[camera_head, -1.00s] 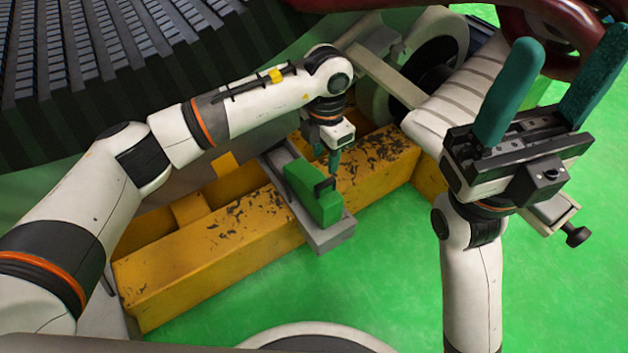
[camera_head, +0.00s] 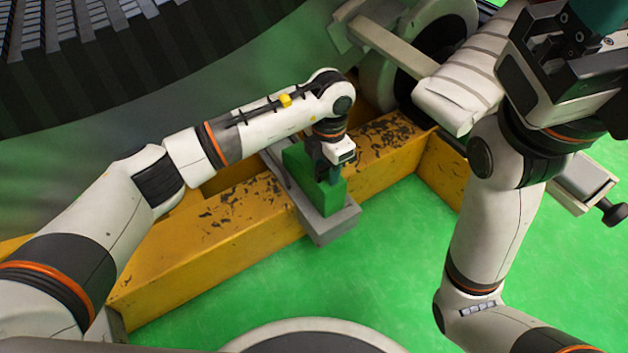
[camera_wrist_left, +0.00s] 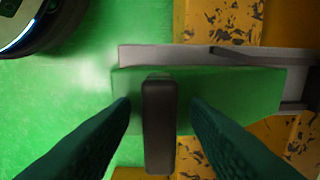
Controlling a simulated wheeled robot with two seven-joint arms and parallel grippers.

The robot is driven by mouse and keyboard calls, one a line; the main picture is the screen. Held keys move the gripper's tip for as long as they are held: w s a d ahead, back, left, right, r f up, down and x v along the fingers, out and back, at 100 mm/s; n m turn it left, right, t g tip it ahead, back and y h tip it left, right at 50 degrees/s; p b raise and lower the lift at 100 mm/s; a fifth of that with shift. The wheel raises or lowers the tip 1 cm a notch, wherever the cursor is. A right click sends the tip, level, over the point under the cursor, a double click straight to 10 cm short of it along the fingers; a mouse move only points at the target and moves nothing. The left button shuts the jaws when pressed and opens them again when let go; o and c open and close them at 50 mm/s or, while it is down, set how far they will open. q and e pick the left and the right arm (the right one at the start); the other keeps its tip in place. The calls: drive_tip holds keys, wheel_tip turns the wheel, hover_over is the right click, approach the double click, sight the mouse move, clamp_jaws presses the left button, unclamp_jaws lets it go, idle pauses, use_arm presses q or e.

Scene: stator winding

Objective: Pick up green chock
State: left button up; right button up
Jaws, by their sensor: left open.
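The green chock (camera_head: 328,196) sits on a grey plate (camera_head: 325,230) on the yellow beam in the head view. My left gripper (camera_head: 327,173) is right over it, its fingers partly hidden by the wrist. In the left wrist view the chock (camera_wrist_left: 230,90) lies across the middle, with a dark handle (camera_wrist_left: 159,125) standing out from it. The open left gripper (camera_wrist_left: 160,125) has one teal finger on each side of the handle, with gaps visible. My right gripper (camera_head: 585,40) is raised at the upper right, cut off by the frame edge.
The scratched yellow beam (camera_head: 220,245) runs under the plate. A large dark stator (camera_head: 80,60) fills the upper left. The green floor (camera_head: 400,270) is clear in front of the beam. A grey bracket with a black knob (camera_head: 613,213) is at the right.

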use_arm(q)
clamp_jaws()
idle(0.4)
